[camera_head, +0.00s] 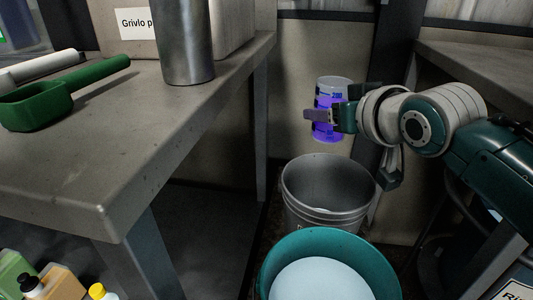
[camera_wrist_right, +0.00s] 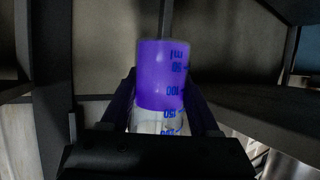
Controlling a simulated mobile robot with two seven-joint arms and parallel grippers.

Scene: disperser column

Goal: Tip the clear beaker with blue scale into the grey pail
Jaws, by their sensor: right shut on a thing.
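The clear beaker with blue scale (camera_head: 331,92) is in my right gripper (camera_head: 322,116), which is shut around its side. It is roughly upright in the air and holds purple contents in its lower part. In the right wrist view the beaker (camera_wrist_right: 160,75) sits between both fingers of the gripper (camera_wrist_right: 160,115), with the blue scale marks facing the camera. The grey pail (camera_head: 328,190) stands below the beaker, open at the top, with some pale material visible inside. The beaker is above the pail and apart from it. My left gripper is not in view.
A teal bucket (camera_head: 275,262) with pale contents stands in front of the pail. A bench (camera_head: 150,130) on the left bears a metal cylinder (camera_head: 183,45), a green scoop (camera_head: 40,108) and a labelled box (camera_head: 230,30). Bottles stand at lower left. Another bench (camera_head: 470,65) is at right.

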